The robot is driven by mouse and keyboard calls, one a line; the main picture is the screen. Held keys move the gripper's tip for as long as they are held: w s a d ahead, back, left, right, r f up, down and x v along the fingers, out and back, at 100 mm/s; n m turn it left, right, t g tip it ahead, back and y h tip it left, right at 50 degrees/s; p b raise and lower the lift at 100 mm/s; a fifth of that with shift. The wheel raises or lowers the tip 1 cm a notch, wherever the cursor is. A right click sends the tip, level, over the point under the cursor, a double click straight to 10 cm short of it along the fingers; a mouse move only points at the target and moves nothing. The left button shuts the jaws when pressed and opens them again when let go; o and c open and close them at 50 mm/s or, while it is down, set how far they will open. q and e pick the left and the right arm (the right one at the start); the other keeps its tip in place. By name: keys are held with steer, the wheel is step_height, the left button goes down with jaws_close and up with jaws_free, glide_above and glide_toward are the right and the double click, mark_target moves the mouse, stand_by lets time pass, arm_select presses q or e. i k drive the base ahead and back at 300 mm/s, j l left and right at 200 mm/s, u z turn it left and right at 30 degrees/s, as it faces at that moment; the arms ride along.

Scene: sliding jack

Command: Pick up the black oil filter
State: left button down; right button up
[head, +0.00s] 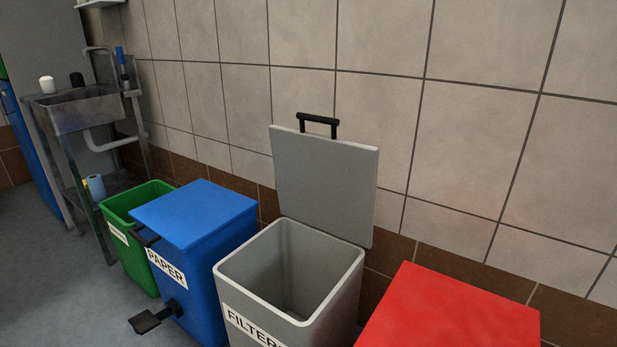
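I see nothing that is clearly a black oil filter. A small dark object (77,79) stands at the back of the sink at the far left, too small to identify. A grey bin (348,300) with a label beginning "FILTER" stands at the bottom centre. Its lid (325,185) is raised, with a black handle on top. The visible inside of the bin looks empty, though part of its floor is hidden by the front wall. Neither of my grippers shows in the head view.
A closed blue PAPER bin (205,265) with a black pedal (155,317) stands left of the grey bin. A green open bin (130,255) is beyond it. A red lid or top (450,310) is at right. A metal sink (85,115) stands far left; grey floor (60,290) is clear.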

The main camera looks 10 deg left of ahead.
mark_target(76, 78)
steer(key=u, duration=1.65)
steer(key=i+j+u, duration=0.35)
steer(key=i, duration=0.55)
steer(key=i+u, duration=0.35)
steer(key=i, duration=1.65)
steer(key=i+j+z, duration=0.1)
steer(key=i, duration=1.05)
